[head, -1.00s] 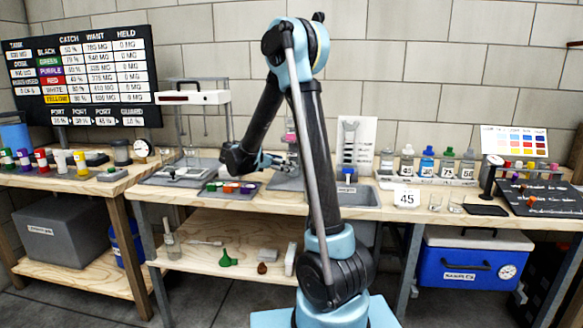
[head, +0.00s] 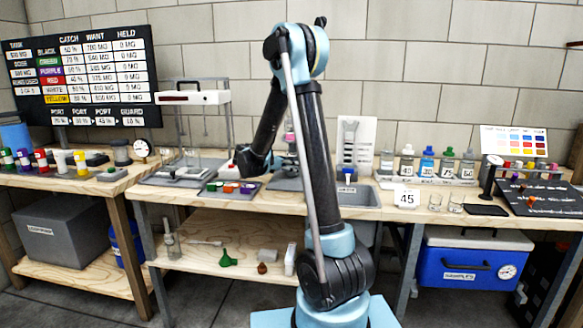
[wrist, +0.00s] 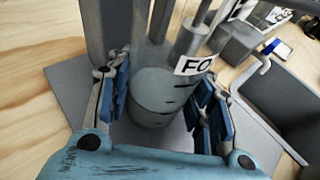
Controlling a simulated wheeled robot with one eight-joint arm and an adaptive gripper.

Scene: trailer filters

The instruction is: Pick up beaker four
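In the wrist view a clear beaker (wrist: 155,98) with dark marks stands on a grey surface. In the head view my gripper is hidden behind my own arm, and I cannot make out this beaker there.
Grey posts rise close behind the beaker in the wrist view. A grey basin (wrist: 262,100) lies to the right. In the head view a tray with coloured pieces (head: 232,189) sits left of my arm, and several labelled bottles (head: 427,164) stand to the right.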

